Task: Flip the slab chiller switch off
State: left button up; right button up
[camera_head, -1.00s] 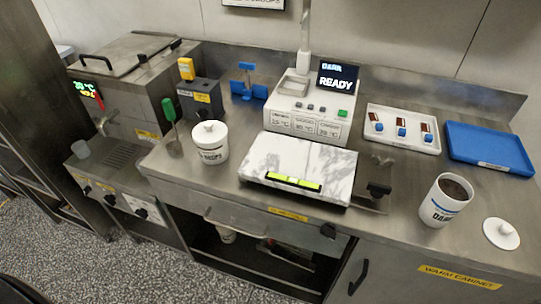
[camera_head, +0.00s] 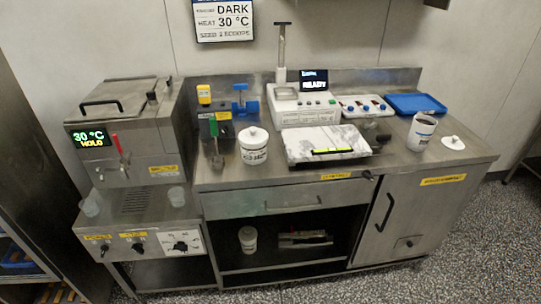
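The marble slab (camera_head: 325,139) lies on the steel counter near its front edge, with a yellow-green strip (camera_head: 332,151) on its front part. A yellow label (camera_head: 336,176) is on the counter's front edge below the slab. A small black control (camera_head: 368,175) is just right of that label; it may be the slab chiller switch, but its lettering and position are too small to read. Another small dark piece (camera_head: 383,139) is on the counter right of the slab. Neither of my grippers is in view.
A tempering machine (camera_head: 125,130) reading 30 °C HOLD stands at left, above a knob panel (camera_head: 150,243). A white READY unit (camera_head: 302,106) stands behind the slab. A white tub (camera_head: 253,146) and a cup (camera_head: 421,132) flank it. The floor at front right (camera_head: 465,240) is clear.

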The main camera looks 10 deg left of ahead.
aim_at(366, 174)
jog(key=k+j, duration=0.4)
jog(key=j, duration=0.15)
jog(key=k+j, duration=0.35)
jog(key=j, duration=0.15)
jog(key=l+z, duration=0.15)
jog(key=z, duration=0.25)
jog(key=i+l+z, duration=0.15)
jog(key=z, duration=0.2)
jog(key=i+l+z, duration=0.4)
jog(key=i+l, duration=0.55)
jog(key=i, duration=0.15)
